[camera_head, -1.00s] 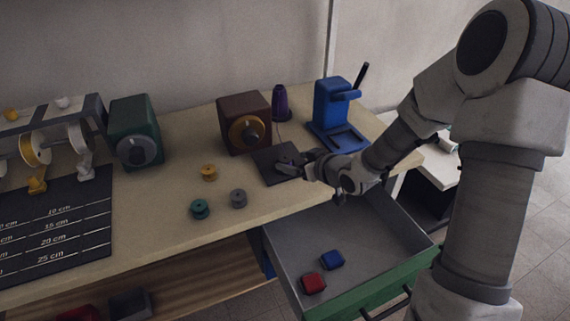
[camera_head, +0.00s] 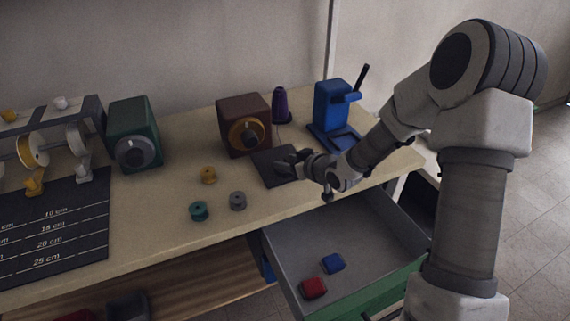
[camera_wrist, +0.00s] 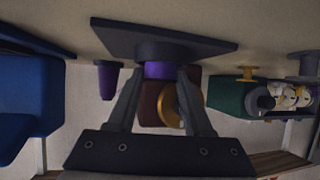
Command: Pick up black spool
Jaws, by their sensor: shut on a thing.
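My gripper (camera_head: 284,165) is low over the dark square pad (camera_head: 265,176) on the workbench. In the wrist view, which is upside down, my gripper (camera_wrist: 163,76) is shut on the black spool (camera_wrist: 166,48), which shows a dark flange and a purple wound middle between the fingers. The flange is at the dark pad (camera_wrist: 205,43); I cannot tell whether they touch. In the head view the spool is mostly hidden by my fingers.
Yellow (camera_head: 208,175), teal (camera_head: 199,211) and grey (camera_head: 237,201) spools stand left of the pad. A brown winder (camera_head: 231,112), purple cone (camera_head: 280,105) and blue press (camera_head: 331,105) stand behind. An open drawer (camera_head: 290,240) below holds red and blue blocks.

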